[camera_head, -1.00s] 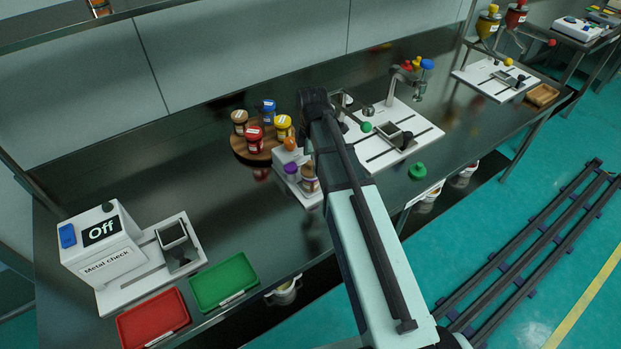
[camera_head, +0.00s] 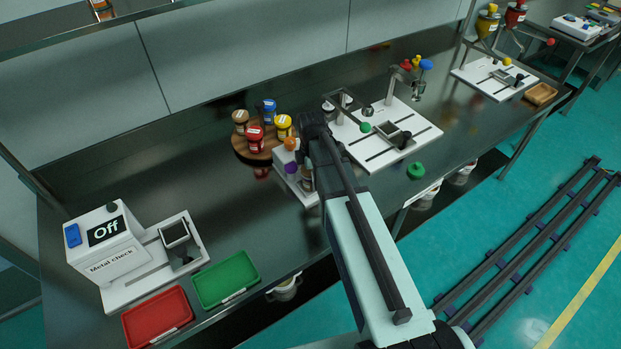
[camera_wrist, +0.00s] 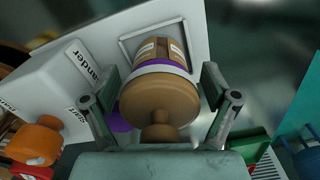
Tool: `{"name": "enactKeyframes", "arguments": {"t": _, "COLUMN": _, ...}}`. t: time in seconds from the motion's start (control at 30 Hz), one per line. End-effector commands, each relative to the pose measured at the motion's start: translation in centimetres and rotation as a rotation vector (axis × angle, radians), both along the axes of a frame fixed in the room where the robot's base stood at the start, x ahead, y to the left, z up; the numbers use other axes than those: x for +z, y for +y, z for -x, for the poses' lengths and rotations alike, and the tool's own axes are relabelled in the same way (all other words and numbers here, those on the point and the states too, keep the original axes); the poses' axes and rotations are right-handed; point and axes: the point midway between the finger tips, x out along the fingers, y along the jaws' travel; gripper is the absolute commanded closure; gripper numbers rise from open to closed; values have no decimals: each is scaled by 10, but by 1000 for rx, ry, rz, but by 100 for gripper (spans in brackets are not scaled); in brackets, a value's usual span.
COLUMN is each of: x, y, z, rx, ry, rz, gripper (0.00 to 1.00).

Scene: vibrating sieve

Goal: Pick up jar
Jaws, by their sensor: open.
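The jar (camera_wrist: 160,92) is brown with a purple-and-white band and a round brown knob facing the wrist camera. In the wrist view it sits between the two spread fingers of my gripper (camera_wrist: 160,76), at the square outline on a white machine base (camera_wrist: 118,35). The fingers are open, with a dark gap visible at the right side; I cannot tell whether the left one touches. In the head view the jar (camera_head: 307,179) is mostly hidden behind my arm, and my fingertips are hidden too.
The white machine with orange and purple knobs (camera_head: 291,168) stands close beside the jar. A round wooden stand (camera_head: 243,152) holds several coloured jars to its left. A white plate with a lever fixture (camera_head: 420,130) is to the right. Green (camera_head: 226,279) and red (camera_head: 157,318) trays lie at front left.

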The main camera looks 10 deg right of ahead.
Motion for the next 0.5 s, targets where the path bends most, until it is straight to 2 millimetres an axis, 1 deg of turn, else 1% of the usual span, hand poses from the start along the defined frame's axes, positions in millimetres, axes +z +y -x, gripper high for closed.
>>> {"name": "enactKeyframes", "arguments": {"t": 0.17, "x": 0, "y": 0, "z": 0, "rx": 0, "ry": 0, "rz": 0, "gripper": 14}}
{"name": "enactKeyframes", "arguments": {"t": 0.2, "x": 0, "y": 0, "z": 0, "rx": 0, "ry": 0, "rz": 0, "gripper": 21}}
{"name": "enactKeyframes", "arguments": {"t": 0.27, "x": 0, "y": 0, "z": 0, "rx": 0, "ry": 0, "rz": 0, "gripper": 42}}
{"name": "enactKeyframes", "arguments": {"t": 0.3, "x": 0, "y": 0, "z": 0, "rx": 0, "ry": 0, "rz": 0, "gripper": 56}}
{"name": "enactKeyframes", "arguments": {"t": 0.33, "x": 0, "y": 0, "z": 0, "rx": 0, "ry": 0, "rz": 0, "gripper": 67}}
{"name": "enactKeyframes", "arguments": {"t": 0.37, "x": 0, "y": 0, "z": 0, "rx": 0, "ry": 0, "rz": 0, "gripper": 71}}
{"name": "enactKeyframes", "arguments": {"t": 0.47, "x": 0, "y": 0, "z": 0, "rx": 0, "ry": 0, "rz": 0, "gripper": 72}}
{"name": "enactKeyframes", "arguments": {"t": 0.5, "x": 0, "y": 0, "z": 0, "rx": 0, "ry": 0, "rz": 0, "gripper": 77}}
